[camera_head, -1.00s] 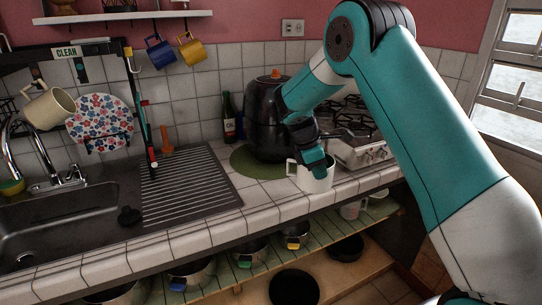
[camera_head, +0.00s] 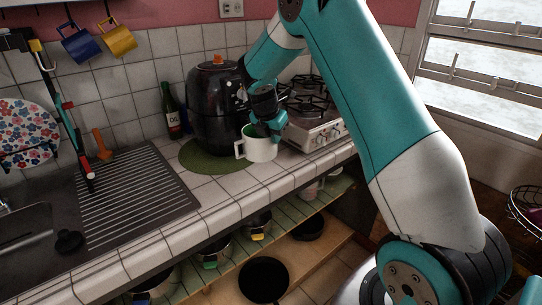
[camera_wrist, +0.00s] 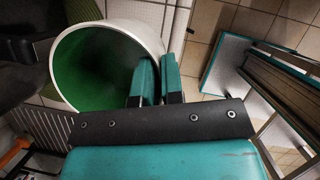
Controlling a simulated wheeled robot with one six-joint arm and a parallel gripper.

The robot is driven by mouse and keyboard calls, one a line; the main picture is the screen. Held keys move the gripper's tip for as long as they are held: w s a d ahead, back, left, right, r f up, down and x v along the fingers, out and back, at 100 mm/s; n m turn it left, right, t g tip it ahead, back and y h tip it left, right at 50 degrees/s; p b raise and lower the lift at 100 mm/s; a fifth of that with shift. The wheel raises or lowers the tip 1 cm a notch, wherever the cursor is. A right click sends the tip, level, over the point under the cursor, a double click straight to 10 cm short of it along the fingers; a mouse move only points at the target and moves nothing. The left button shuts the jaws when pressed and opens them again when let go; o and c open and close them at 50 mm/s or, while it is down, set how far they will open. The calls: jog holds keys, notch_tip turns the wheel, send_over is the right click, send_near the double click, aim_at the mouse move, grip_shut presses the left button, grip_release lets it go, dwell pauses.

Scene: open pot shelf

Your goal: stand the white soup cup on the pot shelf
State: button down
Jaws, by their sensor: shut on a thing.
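The white soup cup (camera_head: 262,149) has a green inside and a handle on its left in the head view. It is upright at the counter, in front of the black air fryer; whether its base touches the tiles is unclear. My gripper (camera_head: 269,132) is shut on the cup's wall. In the wrist view the cup (camera_wrist: 105,32) opens toward the camera, with one finger of my gripper (camera_wrist: 160,82) inside the rim and the other outside. The pot shelf (camera_head: 286,213) is the slatted board under the counter.
Pots with coloured handles (camera_head: 212,252) stand on the shelf, and a pink cup (camera_head: 309,190) is toward its right end. Dark pans (camera_head: 264,280) lie on the board below. The air fryer (camera_head: 214,110) and stove (camera_head: 318,132) stand close to the cup. The counter edge overhangs the shelf.

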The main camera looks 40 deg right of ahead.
aim_at(274, 157)
notch_tip(274, 157, down, 8)
jog(key=shift+p, duration=0.6)
jog(key=c, duration=1.2)
grip_release()
jog(key=shift+f, duration=0.15)
jog(key=shift+c, duration=0.2)
